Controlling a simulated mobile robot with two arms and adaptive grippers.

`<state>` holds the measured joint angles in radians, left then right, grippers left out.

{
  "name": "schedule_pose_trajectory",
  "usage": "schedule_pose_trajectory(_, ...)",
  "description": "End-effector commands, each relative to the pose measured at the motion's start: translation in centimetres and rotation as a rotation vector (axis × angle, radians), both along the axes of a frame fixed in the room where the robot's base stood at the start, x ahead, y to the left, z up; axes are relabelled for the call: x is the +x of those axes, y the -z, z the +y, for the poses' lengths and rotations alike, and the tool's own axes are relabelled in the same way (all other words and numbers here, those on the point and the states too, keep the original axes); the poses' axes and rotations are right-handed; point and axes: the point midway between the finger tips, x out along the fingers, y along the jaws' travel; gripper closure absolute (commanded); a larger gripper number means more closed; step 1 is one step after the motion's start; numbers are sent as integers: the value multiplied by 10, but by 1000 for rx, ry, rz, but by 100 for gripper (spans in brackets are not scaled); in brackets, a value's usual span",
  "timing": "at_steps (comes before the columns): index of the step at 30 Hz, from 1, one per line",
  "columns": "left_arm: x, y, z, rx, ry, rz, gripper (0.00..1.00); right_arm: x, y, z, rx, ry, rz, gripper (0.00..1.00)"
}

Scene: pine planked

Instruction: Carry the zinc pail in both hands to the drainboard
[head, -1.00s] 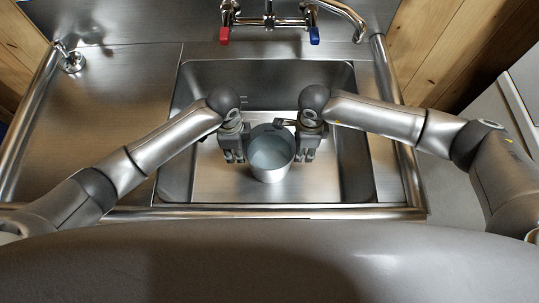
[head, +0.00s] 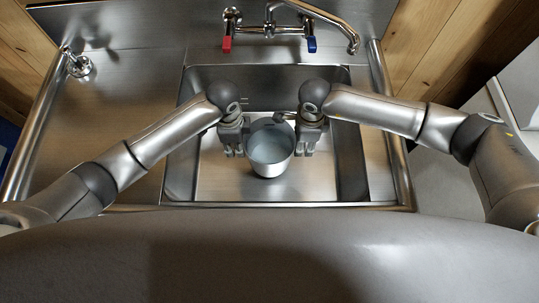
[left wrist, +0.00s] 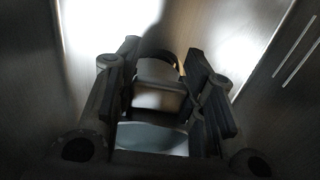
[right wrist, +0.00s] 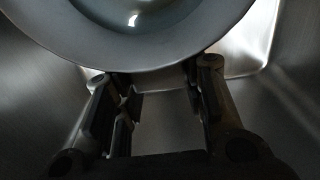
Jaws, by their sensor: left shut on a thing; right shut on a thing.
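The zinc pail (head: 270,162), a round grey-blue open vessel, is upright over the sink basin between my two grippers. I cannot tell from the head view how far it is above the basin floor. My left gripper (head: 232,150) is shut on its left side and my right gripper (head: 311,148) on its right side. In the left wrist view, part of the pail (left wrist: 150,138) shows between and below the fingers. In the right wrist view, its curved rim (right wrist: 150,68) fills the top, and the exact grip is in shadow. The drainboard (head: 115,115) is the bare steel surface left of the basin.
The sink basin's front rim (head: 280,205) and left wall (head: 180,150) lie around the pail. A faucet with red and blue handles (head: 270,30) stands at the back. A small chrome fitting (head: 78,65) is at the drainboard's back left. The drainboard is otherwise clear.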

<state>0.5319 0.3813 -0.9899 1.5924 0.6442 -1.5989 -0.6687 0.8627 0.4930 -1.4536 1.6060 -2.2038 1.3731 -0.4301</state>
Motion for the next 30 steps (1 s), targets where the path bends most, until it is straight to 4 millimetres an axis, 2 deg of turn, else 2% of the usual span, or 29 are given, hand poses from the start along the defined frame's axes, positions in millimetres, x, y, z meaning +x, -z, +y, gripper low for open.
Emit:
schedule_pose_trajectory(20,1,-5,0,-1,0,-3,100,2,-5,0,1,1,-3,100)
schedule_pose_trajectory(30,4,-37,-1,-3,0,-5,100,4,-37,0,2,0,-5,100)
